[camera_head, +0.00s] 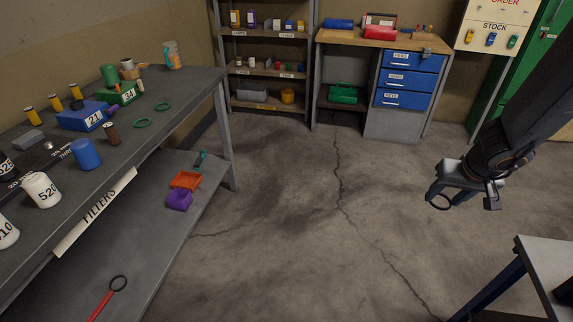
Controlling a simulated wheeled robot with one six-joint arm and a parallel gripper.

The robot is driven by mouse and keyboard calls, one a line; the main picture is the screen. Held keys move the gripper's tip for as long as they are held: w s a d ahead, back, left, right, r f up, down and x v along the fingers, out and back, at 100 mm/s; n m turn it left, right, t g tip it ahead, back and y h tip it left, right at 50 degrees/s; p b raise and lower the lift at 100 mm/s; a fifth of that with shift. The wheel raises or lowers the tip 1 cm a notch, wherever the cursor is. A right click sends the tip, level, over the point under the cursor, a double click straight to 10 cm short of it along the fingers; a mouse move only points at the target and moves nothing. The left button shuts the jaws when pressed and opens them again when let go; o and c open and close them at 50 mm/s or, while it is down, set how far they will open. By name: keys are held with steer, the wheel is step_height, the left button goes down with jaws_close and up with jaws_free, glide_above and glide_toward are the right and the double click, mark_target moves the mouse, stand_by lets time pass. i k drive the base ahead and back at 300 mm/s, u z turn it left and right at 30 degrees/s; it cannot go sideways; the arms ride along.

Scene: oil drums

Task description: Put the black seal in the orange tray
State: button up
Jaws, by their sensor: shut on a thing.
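My gripper (434,194) is at the right of the head view, high above the concrete floor. It is shut on the black seal (446,208), a thin ring that hangs from the fingertips. The fingers hide part of the ring. The orange tray (185,180) is a small open bin on the lower shelf of the filter bench at the left. It looks empty and is far from my gripper.
A purple bin (179,201) stands just in front of the orange tray. The benchtop (205,82) overhangs the lower shelf (150,225), where a red-handled ring tool (104,300) lies. A grey table (548,262) stands lower right. The middle floor is clear.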

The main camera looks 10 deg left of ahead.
mark_target(187, 184)
steer(key=u, duration=0.45)
steer(key=i, duration=0.8)
steer(key=u, duration=1.15)
steer(key=i, duration=0.35)
steer(key=u, duration=0.25)
